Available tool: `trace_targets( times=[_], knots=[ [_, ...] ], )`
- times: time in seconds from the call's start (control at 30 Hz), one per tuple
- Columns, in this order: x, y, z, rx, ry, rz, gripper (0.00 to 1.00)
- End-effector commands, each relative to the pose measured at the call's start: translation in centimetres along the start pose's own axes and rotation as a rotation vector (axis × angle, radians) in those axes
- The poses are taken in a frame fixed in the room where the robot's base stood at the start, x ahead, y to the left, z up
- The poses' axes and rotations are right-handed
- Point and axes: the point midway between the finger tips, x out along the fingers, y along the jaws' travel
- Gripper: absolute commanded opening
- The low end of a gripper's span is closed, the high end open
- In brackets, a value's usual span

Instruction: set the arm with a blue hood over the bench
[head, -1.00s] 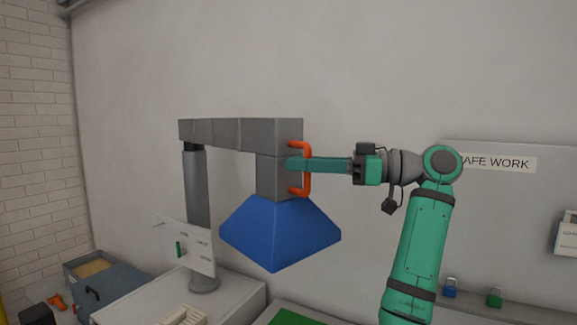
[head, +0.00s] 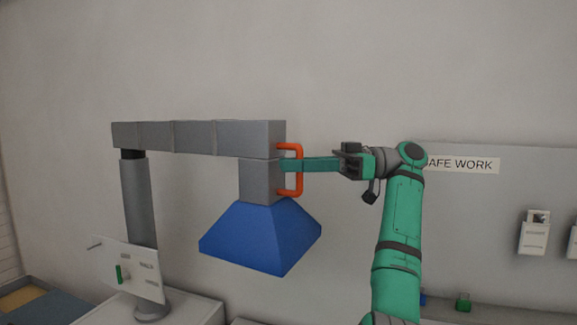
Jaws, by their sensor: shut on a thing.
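The arm (head: 195,136) is a grey jointed beam on an upright post (head: 138,205). The blue hood (head: 262,238) hangs from a grey block (head: 260,180) at its right end. An orange handle (head: 298,171) stands on the right side of that end. My gripper (head: 293,165) comes in from the right and is shut on the orange handle. Its fingertips are partly hidden at the handle. Only a little of the bench surface (head: 195,309) shows, at the lower left around the post's foot; what lies under the hood is mostly out of view.
A white sign plate (head: 128,268) with a green mark stands by the post. An open box (head: 20,296) is at the lower left. The wall behind is bare.

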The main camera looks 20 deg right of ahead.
Motion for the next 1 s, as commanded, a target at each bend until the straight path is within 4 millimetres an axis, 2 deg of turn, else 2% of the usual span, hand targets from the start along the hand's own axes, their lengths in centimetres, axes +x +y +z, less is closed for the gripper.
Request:
trace_targets(
  times=[0.03, 0.47, 0.5, 0.57, 0.6, 1.0],
  knots=[
    [0.2, 0.0, -0.6, -0.007, 0.004, 0.001, 0.00],
    [-1.2, -0.1, -0.5, -0.006, 0.001, 0.016, 0.00],
    [-1.2, -0.1, -0.5, -0.006, 0.001, 0.017, 0.15],
    [-1.3, -0.1, -0.5, -0.005, 0.001, 0.018, 0.29],
    [-1.4, -0.1, -0.4, -0.005, 0.000, 0.018, 0.31],
    [-1.4, -0.1, -0.6, 0.000, -0.002, 0.017, 0.31]
  ],
)
